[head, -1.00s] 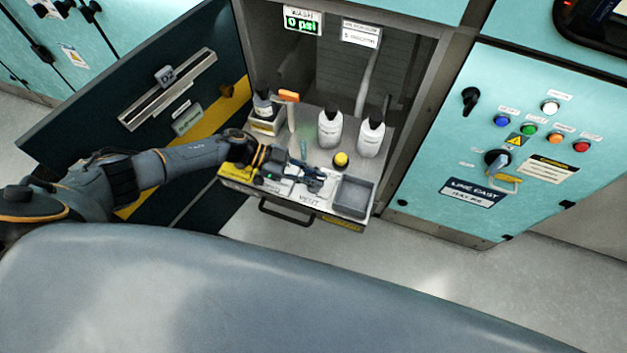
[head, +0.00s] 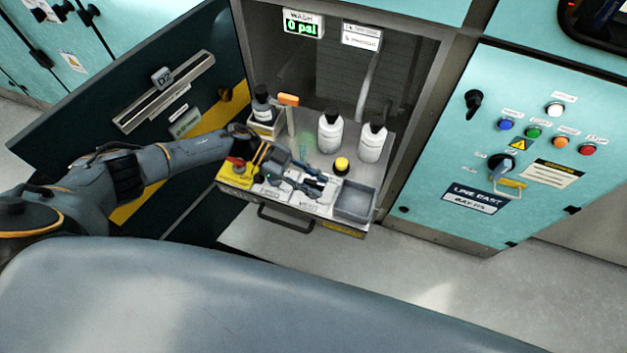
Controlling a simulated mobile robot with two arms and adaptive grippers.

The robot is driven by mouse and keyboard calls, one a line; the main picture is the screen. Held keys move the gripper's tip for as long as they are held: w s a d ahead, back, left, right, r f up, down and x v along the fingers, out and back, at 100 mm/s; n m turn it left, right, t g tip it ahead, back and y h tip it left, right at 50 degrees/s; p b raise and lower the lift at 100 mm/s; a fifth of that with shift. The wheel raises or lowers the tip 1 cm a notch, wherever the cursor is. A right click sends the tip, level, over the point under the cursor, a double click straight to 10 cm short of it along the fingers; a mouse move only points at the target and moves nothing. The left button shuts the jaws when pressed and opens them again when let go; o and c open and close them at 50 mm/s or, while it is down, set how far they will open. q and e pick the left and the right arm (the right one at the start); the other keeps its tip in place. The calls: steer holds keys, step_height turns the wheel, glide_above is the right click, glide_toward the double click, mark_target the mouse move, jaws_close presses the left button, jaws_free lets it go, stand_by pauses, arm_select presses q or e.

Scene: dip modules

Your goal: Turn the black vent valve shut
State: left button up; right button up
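The VENT label (head: 308,204) is on the front of the pulled-out drawer (head: 343,225), to the right of the FEED label. My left gripper (head: 318,186) is low over the drawer, just above the VENT label, pointing right. The black vent valve cannot be told apart from the dark gripper there; the fingers and wrist seem to cover it. Whether the fingers are open or shut, or touch the valve, is too small to tell. My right gripper is out of view.
A red-handled valve (head: 237,163) is left on the drawer. White bottles (head: 330,132), a yellow-topped knob (head: 341,164) and a grey tray (head: 355,200) stand near the gripper. An orange-topped tool (head: 289,101) stands behind. The WASH display (head: 302,25) reads 0 psi.

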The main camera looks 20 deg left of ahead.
mark_target(314, 182)
arm_select(q)
steer(key=shift+r, duration=0.1)
step_height(314, 182, up, 10)
steer(key=shift+f, duration=0.1)
stand_by(0.6)
stand_by(0.4)
